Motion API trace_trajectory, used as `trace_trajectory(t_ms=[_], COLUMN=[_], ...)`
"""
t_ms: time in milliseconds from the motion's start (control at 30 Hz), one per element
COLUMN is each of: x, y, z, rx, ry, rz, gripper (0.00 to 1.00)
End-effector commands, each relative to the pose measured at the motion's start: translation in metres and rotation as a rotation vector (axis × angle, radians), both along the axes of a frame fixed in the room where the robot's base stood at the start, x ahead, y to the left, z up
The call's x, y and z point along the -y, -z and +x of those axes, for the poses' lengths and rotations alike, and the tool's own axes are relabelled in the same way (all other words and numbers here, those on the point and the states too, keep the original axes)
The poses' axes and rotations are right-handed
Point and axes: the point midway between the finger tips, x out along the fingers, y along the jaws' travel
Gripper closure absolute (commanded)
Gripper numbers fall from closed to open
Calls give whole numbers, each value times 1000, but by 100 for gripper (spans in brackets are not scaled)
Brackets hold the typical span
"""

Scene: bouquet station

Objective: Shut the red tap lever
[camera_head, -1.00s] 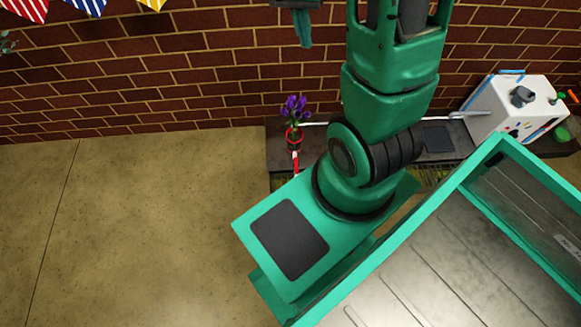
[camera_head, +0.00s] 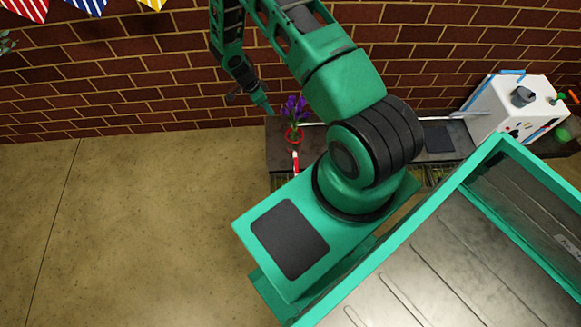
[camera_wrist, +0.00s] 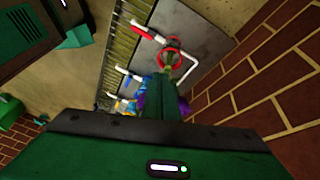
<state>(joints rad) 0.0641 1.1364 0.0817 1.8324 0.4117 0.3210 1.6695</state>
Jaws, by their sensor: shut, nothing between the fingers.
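The red tap lever (camera_head: 296,160) shows as a small red piece by a white pipe, just below the vase in the head view. In the wrist view the red lever (camera_wrist: 142,28) is at the top centre, beside a white pipe and a red ring (camera_wrist: 172,52). Purple flowers (camera_head: 294,106) stand in the ringed vase; they also show in the wrist view (camera_wrist: 148,98), partly behind my fingers. My gripper (camera_head: 268,109) is shut and empty, up and left of the flowers and apart from the lever. Its fingers (camera_wrist: 167,88) point towards the ring in the wrist view.
A dark bench (camera_head: 278,157) runs along the brick wall (camera_head: 150,75). A white box (camera_head: 515,108) stands at its right end. A blue lever (camera_wrist: 116,69) sits on another white pipe. The floor (camera_head: 130,220) to the left is clear.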

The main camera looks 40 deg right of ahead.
Motion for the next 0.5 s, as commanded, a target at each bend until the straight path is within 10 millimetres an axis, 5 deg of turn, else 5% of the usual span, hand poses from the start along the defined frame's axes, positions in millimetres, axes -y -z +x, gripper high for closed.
trace_trajectory(t_ms=[33, 300, 500], x=[-7, -36, -50], y=[27, 148, 205], z=[-7, -45, -74], rx=[1, 49, 75], ry=[29, 215, 312], rz=[-6, -47, -67], gripper=[100, 100, 100])
